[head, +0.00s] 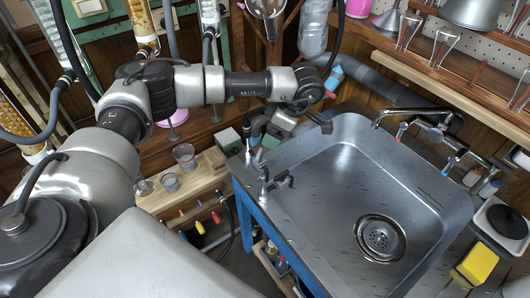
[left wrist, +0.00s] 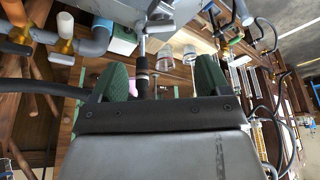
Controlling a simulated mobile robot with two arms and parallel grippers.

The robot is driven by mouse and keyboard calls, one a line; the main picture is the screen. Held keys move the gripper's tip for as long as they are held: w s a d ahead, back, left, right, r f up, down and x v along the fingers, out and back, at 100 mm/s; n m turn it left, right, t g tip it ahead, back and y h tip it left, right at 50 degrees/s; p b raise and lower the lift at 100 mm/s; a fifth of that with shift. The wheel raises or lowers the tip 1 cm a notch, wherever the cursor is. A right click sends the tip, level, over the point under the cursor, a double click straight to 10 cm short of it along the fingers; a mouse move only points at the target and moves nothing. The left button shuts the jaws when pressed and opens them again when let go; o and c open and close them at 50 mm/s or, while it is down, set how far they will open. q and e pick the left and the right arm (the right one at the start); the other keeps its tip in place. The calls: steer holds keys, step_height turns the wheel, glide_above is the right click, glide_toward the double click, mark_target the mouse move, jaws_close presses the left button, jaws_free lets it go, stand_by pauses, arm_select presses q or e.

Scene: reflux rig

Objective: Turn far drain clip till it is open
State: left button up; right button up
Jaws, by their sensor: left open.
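Two small metal fittings stand on the left rim of the steel sink in the head view: a far one (head: 248,143) and a nearer one (head: 265,181) with a side lever. I cannot tell for sure which part is the far drain clip. My left gripper (head: 258,128) is beside the far fitting, at the sink's back left corner. In the left wrist view its two green fingers (left wrist: 162,80) are apart. An upright metal stem with a black end (left wrist: 142,68) shows between them, nearer one finger; contact cannot be told. My right gripper is not in view.
The sink (head: 340,185) fills the right side, with a faucet (head: 415,118) behind it. Glass beakers (head: 184,155) and a green box (head: 228,141) stand on the wooden bench to the left. Hoses and glass columns crowd the back wall. The basin is empty.

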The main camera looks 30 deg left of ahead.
mark_target(260, 153)
arm_select(q)
steer(key=x, duration=1)
steer(key=shift+f, duration=0.1)
steer(key=c, duration=0.9)
steer(key=shift+c, duration=0.2)
steer(key=shift+n, duration=0.4)
steer(key=n+g, duration=0.1)
steer(key=n, duration=0.1)
steer(key=n+h, duration=0.1)
steer(key=n, duration=0.1)
steer(key=shift+w+n+g, duration=0.1)
steer(key=shift+n+g, duration=0.3)
steer(key=n+h, duration=0.1)
steer(key=n, duration=0.1)
steer(key=n+g, duration=0.1)
steer(key=n, duration=0.1)
steer(key=shift+w+a+n+h, duration=0.1)
steer(key=shift+a+n+h, duration=0.05)
steer(key=shift+n+h, duration=0.25)
steer(key=shift+p, duration=0.3)
